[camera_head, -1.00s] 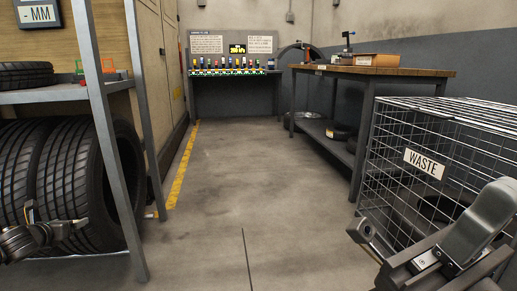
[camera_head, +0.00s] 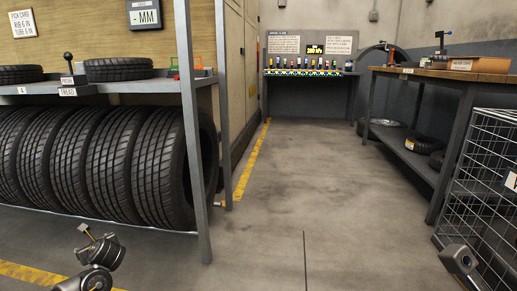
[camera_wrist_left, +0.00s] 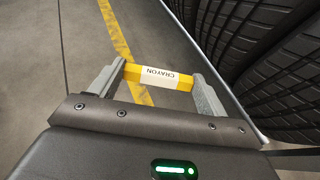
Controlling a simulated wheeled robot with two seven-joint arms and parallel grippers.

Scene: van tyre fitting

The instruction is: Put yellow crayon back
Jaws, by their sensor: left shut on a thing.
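The yellow crayon (camera_wrist_left: 158,76), with a white band reading CRAYON, lies crosswise between the two fingers of my left gripper in the left wrist view. My left gripper (camera_wrist_left: 160,77) is shut on it, one finger at each end. In the head view the left gripper (camera_head: 85,231) is low at the left, above the floor in front of the tyre rack. The crayon is too small there to make out clearly. Part of my right arm shows at the lower right, but no right gripper fingers show.
A shelf rack (camera_head: 203,165) with several tyres (camera_head: 107,165) stands close at the left. A wire waste cage (camera_head: 480,190) and a workbench (camera_head: 430,75) stand at the right. A rear bench (camera_head: 310,73) carries a row of small coloured items. The middle floor (camera_head: 300,180) is clear.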

